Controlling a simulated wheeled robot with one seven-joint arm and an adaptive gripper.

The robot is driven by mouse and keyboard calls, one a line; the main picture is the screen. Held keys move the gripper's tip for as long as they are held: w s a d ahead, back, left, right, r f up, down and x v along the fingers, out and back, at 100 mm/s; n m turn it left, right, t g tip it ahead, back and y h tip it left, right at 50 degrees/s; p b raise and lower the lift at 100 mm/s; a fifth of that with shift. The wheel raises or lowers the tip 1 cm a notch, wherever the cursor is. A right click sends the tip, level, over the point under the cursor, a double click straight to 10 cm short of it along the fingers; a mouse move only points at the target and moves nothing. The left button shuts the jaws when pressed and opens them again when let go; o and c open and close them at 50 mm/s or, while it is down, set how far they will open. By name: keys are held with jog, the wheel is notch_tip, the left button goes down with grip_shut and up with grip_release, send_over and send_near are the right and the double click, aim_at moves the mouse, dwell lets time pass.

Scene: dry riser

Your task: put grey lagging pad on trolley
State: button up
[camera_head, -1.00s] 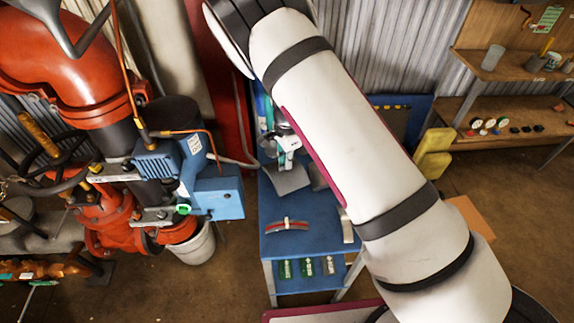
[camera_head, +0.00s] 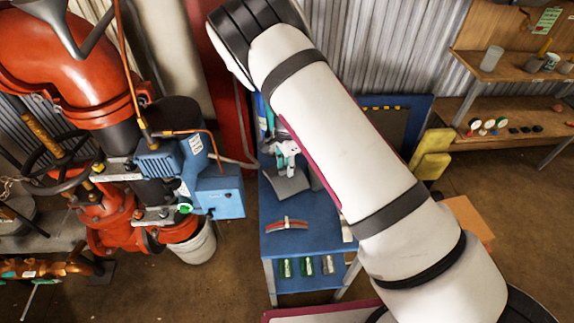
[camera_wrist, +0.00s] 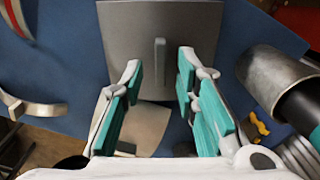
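The grey lagging pad (camera_head: 288,186) lies on the top of the blue trolley (camera_head: 300,241), towards its back left. In the wrist view the pad (camera_wrist: 130,32) is a grey plate with a narrow raised tab (camera_wrist: 160,55) in its middle. My gripper (camera_head: 285,158) is just above the pad. In the wrist view my gripper (camera_wrist: 160,64) has its teal-padded fingers apart, one on each side of the tab, with gaps to it. Whether the fingertips reach down to the tab's height is hard to tell. My arm hides the trolley's right part.
A red-banded curved piece (camera_head: 286,224) lies at the trolley's front. Green bottles (camera_head: 285,268) stand on its lower shelf. A dark-ended metal cylinder (camera_wrist: 270,75) is right of my gripper. Red pipework with a blue box (camera_head: 218,196) stands left; wooden shelves (camera_head: 500,88) are at right.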

jog(key=s+d+r+n+y+b, duration=0.1)
jog(key=s+r, duration=0.1)
jog(key=r, duration=0.9)
jog(key=s+d+r+n+y, duration=0.1)
jog(key=s+d+r, duration=0.1)
jog(key=r, duration=1)
jog(key=s+d+r+n+t, duration=0.2)
jog(key=s+d+r+n, duration=0.15)
jog(key=s+r, duration=0.45)
jog(key=s+d+r+n+t, duration=0.1)
jog(key=s+d+r+n, duration=0.25)
jog(key=s+r, duration=0.4)
jog(key=s+d+r+n+t+h, duration=0.2)
jog(key=s+d+n, duration=0.1)
jog(key=s, duration=0.7)
jog(key=shift+s+d+r+n+t, duration=0.25)
jog(key=shift+d+n+t, duration=0.1)
jog(key=shift+n, duration=0.35)
